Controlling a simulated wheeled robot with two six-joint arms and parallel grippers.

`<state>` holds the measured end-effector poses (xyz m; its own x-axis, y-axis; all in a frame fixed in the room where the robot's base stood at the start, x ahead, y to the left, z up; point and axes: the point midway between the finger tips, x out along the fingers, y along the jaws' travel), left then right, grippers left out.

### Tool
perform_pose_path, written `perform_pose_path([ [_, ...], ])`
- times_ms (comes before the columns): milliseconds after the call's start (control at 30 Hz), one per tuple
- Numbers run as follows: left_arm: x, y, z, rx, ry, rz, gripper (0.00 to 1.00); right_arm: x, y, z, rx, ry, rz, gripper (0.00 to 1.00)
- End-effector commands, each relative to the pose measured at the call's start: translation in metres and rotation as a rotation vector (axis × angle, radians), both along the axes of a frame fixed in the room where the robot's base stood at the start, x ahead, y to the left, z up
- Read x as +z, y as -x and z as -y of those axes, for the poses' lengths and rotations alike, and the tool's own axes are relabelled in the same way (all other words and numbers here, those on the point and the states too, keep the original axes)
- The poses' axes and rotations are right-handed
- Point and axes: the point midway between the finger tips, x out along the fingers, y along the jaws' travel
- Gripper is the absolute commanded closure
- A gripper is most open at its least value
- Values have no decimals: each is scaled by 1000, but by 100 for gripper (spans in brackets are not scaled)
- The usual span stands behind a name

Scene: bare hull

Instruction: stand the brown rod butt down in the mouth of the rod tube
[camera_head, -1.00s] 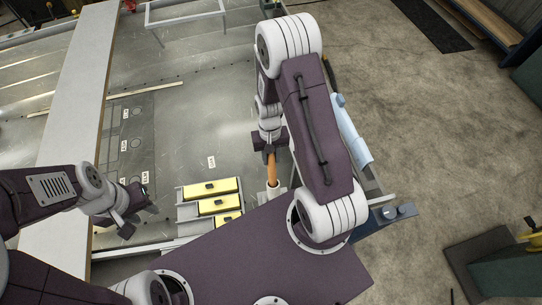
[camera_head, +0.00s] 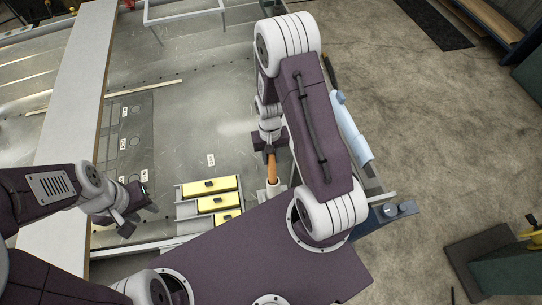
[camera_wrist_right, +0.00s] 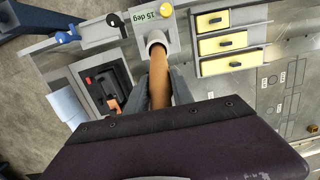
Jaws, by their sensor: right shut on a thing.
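The brown rod (camera_head: 272,168) is held by my right gripper (camera_head: 269,151), which is shut on its upper part. The rod points down toward the pale rod tube (camera_head: 272,192). In the right wrist view the rod (camera_wrist_right: 159,80) runs between the fingers (camera_wrist_right: 163,92) to the round mouth of the tube (camera_wrist_right: 155,38). Its lower end overlaps the mouth; how deep it sits inside, if at all, I cannot tell. The tube is on a grey holder marked "15 deg". My left gripper (camera_head: 136,213) is empty, its fingers apart, off to the left.
Yellow-fronted drawers (camera_head: 212,203) stand just left of the tube. A light-blue cylinder (camera_head: 352,135) lies right of my right arm. In the wrist view a black device (camera_wrist_right: 105,88) sits left of the rod. The metal surface (camera_head: 195,120) behind the drawers is mostly clear.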

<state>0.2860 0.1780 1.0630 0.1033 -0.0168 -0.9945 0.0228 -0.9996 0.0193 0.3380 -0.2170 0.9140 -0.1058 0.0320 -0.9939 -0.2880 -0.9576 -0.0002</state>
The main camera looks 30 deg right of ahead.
Motion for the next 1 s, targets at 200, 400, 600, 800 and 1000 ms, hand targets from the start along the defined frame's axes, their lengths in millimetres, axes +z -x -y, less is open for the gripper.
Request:
perform_pose_path([
  [200,-3,0,0,0,0,0,64,-4,1,0,0,0,-1,100],
  [400,-5,0,0,0,0,0,64,-7,2,-1,0,0,-1,100],
  [600,-7,0,0,0,0,0,64,-10,3,-1,0,0,-1,100],
  [800,-10,0,0,0,0,0,64,-12,3,-1,0,0,-1,100],
  [1000,-12,0,0,0,0,0,64,-15,4,-1,0,0,-1,100],
])
